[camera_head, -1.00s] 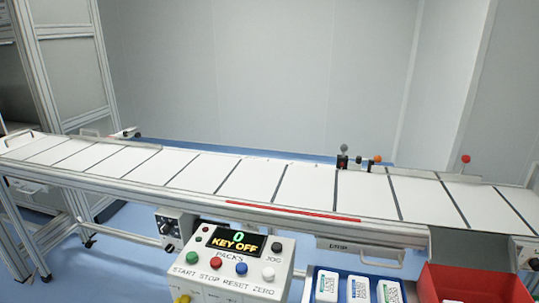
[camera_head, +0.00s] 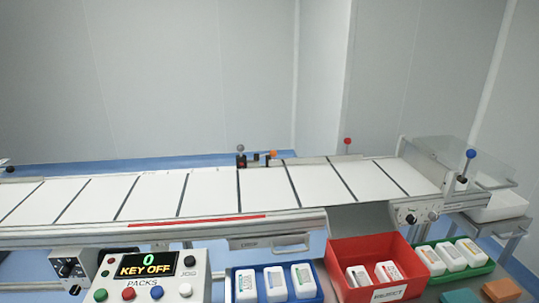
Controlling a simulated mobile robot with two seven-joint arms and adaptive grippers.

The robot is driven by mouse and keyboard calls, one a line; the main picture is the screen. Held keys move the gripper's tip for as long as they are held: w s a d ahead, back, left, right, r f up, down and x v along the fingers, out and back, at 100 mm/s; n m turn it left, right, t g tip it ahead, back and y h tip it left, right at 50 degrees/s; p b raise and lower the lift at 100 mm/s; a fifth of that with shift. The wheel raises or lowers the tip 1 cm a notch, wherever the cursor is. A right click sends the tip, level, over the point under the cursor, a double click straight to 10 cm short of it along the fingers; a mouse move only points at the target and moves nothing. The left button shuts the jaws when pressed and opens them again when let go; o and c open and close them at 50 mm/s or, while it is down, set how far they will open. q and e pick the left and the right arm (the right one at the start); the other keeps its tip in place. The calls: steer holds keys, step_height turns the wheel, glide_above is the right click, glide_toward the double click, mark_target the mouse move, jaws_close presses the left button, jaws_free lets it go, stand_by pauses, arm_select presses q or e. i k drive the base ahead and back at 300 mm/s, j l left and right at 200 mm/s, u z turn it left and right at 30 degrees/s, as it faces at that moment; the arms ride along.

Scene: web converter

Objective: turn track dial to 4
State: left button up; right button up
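I cannot tell for certain which control is the track dial. A small box with a black knob (camera_head: 67,269) hangs under the conveyor at the lower left, beside the control panel. Another dark round knob (camera_head: 410,219) sits on the side plate at the conveyor's right end. Their markings are too small to read. The control panel display (camera_head: 145,265) reads 0 and KEY OFF. Neither of my grippers shows in this view.
The white conveyor (camera_head: 210,190) runs across the view. Below it stand a blue tray (camera_head: 233,287) of white packs, a red REJECT bin (camera_head: 385,292) and a green tray (camera_head: 418,268) of packs. A clear cover (camera_head: 450,155) stands at the right end.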

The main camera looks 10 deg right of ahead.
mark_target(433, 216)
steer(key=z, duration=1.4)
